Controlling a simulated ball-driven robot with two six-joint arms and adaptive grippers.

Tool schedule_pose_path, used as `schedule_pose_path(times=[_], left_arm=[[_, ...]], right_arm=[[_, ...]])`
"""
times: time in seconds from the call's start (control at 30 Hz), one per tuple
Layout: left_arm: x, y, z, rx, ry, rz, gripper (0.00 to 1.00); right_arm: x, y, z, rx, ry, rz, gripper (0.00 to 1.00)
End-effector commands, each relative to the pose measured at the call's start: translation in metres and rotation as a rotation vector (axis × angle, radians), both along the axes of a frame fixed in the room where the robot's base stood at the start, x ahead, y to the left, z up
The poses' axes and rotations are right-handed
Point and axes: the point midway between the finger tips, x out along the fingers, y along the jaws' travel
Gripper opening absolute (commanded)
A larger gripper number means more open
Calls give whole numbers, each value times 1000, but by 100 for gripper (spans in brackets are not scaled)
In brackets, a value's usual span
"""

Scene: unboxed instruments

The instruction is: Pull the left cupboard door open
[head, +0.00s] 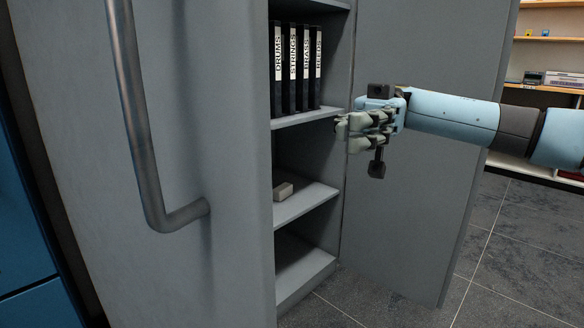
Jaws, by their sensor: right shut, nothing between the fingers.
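The left cupboard door (235,120) is the large grey panel at the left, close to the view. It hides the left part of the interior; I cannot tell its exact angle. Its long tubular handle (138,110) runs down the panel and bends in to a mount at the lower end. My right gripper (345,132) comes in from the right, shut and empty. It is in front of the other door and to the right of the left door's free edge, apart from the handle. My left gripper is out of view.
The right cupboard door (410,215) stands open behind my right arm. A blue surface (25,220) borders the left. Grey tiled floor (520,255) is clear at right.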

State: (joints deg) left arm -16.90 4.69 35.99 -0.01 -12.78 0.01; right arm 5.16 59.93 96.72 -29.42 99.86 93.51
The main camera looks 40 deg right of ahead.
Motion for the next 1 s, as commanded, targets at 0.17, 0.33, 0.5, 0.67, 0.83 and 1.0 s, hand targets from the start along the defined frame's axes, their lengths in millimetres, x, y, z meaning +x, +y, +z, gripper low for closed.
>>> schedule_pose_path(times=[0.17,0.33,0.5,0.67,0.83,1.0], left_arm=[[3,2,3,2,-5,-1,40],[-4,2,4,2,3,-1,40],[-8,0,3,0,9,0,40],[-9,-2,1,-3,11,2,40],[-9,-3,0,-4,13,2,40],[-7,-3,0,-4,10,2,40]], right_arm=[[-8,23,1,-1,2,7,0],[-18,58,0,3,0,5,0],[-27,92,0,5,0,2,0],[-33,116,0,5,-1,2,0],[-36,129,0,3,1,0,0],[-37,131,0,3,1,-1,0]])
